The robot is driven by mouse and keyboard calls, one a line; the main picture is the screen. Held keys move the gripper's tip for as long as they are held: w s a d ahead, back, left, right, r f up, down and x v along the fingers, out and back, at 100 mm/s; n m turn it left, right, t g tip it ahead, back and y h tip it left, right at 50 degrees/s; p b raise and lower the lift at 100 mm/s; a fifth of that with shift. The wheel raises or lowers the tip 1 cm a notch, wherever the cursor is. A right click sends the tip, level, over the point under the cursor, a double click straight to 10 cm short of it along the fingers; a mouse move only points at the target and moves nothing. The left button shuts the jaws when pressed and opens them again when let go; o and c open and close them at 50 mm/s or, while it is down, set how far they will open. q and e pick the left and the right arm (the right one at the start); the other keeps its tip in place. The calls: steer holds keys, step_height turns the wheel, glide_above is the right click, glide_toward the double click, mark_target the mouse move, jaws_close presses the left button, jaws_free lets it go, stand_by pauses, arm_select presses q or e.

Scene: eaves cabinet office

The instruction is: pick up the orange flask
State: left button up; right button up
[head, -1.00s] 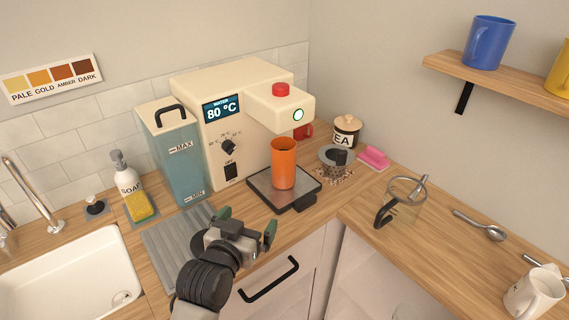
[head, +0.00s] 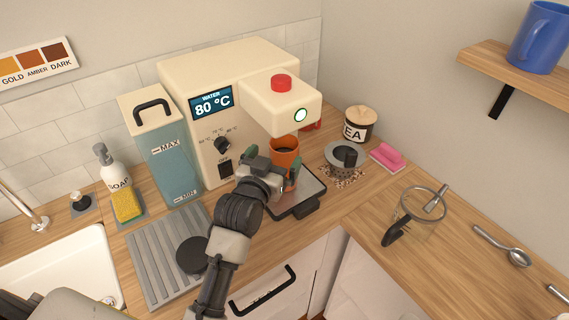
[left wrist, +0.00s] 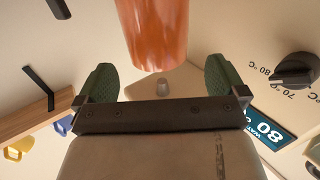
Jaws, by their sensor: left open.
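The orange flask (head: 284,155) stands upright on the black drip tray (head: 308,197) under the spout of the cream machine. Its upper part and dark opening show in the head view; the lower part is hidden behind my left gripper. My left gripper (head: 271,172) is open, right at the near side of the flask. In the left wrist view the flask (left wrist: 155,32) is just ahead of the two green fingertips of the gripper (left wrist: 157,82), centred between them. No contact is clear. My right gripper is not in view.
The cream machine (head: 255,75) overhangs the flask. A teal water tank (head: 170,160) stands left of it. A ribbed grey mat (head: 150,260) lies in front.

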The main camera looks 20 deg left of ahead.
mark_target(284, 144)
arm_select(q)
steer(key=w, duration=0.1)
steer(key=w+p, duration=0.1)
steer(key=w, duration=0.3)
steer(key=shift+d+p, duration=0.3)
steer(key=shift+p, duration=0.05)
steer(key=shift+w+f, duration=0.1)
steer(key=shift+w, duration=0.25)
steer(key=shift+s, duration=0.1)
steer(key=shift+c, duration=0.3)
steer(key=c, duration=1.4)
steer(key=shift+c, duration=1)
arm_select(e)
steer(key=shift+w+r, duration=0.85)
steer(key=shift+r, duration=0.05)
